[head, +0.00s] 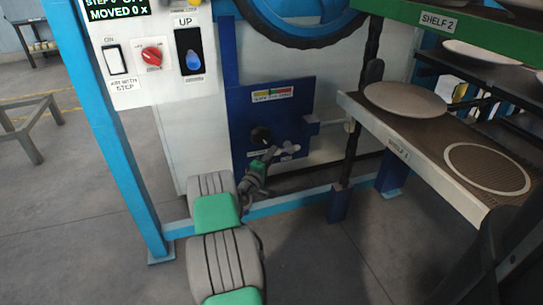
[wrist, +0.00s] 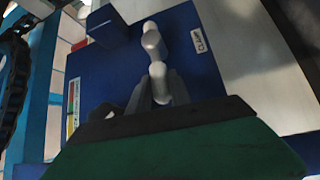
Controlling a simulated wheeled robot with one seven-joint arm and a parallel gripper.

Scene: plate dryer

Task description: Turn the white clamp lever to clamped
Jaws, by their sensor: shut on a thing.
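In the wrist view the lever (wrist: 153,42) runs from the panel down between my fingers, with a rounded joint partway along. My gripper (head: 269,153) reaches the panel from the front and is shut on the lever's near end; it also shows in the wrist view (wrist: 161,92). A white "CLAMP" label (wrist: 200,41) lies right of the lever in the wrist view. The fingers hide part of the lever's grip end.
A coloured scale (head: 272,94) is at the panel's top. A shelf rack with plates (head: 405,99) stands to the right. A blue post (head: 105,125) and low blue rail (head: 305,200) frame the panel. A switch box (head: 135,90) is upper left.

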